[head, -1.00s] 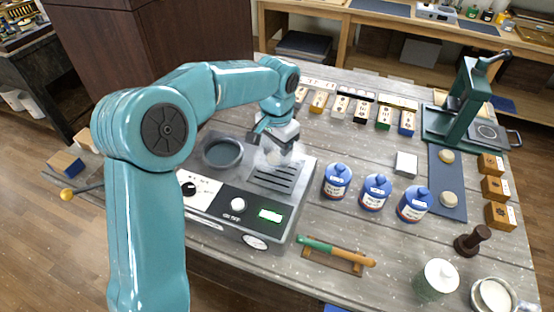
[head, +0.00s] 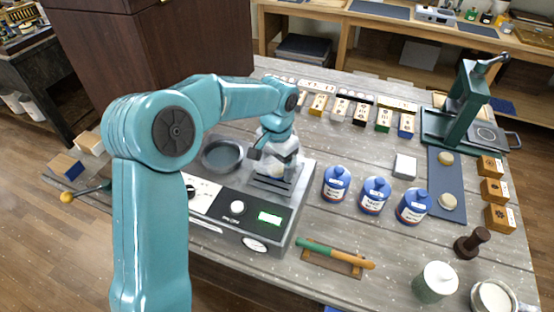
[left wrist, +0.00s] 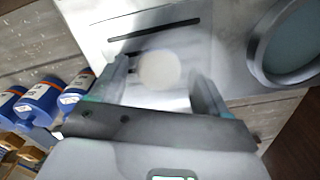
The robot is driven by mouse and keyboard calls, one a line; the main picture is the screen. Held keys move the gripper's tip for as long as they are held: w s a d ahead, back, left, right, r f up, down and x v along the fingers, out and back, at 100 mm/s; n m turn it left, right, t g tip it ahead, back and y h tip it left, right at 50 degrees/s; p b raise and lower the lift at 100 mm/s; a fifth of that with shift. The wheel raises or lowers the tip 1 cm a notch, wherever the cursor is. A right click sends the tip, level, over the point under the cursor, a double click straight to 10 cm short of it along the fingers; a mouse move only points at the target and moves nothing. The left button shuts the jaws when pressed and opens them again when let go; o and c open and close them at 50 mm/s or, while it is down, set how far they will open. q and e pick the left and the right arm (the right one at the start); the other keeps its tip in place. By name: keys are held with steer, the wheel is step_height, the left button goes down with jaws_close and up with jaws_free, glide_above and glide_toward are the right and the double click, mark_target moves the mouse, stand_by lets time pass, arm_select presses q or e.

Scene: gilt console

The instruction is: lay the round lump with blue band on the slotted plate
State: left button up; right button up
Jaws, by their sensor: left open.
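The round lump (left wrist: 158,70) is pale cream and shows in the left wrist view between the two fingers of my left gripper. Its blue band cannot be made out. The slotted plate (head: 268,188) is a grey metal top with dark slots on the right part of the machine; in the left wrist view its slots (left wrist: 153,31) lie just beyond the lump. My left gripper (head: 275,168) is low over the plate and open, with fingers apart on both sides of the lump. My right gripper is not in view.
A round dark pan (head: 222,155) sits left of the plate. Blue-lidded jars (head: 336,183) stand to the right. Two pale lumps (head: 447,201) lie on a blue mat (head: 440,180). A green press (head: 466,110) stands behind, and a green-handled tool (head: 335,253) lies in front.

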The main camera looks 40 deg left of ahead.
mark_target(277, 168)
arm_select(q)
steer(key=shift+w+r, duration=0.1)
steer(key=shift+r, duration=0.3)
step_height(277, 168, up, 12)
steer(key=shift+f, duration=0.25)
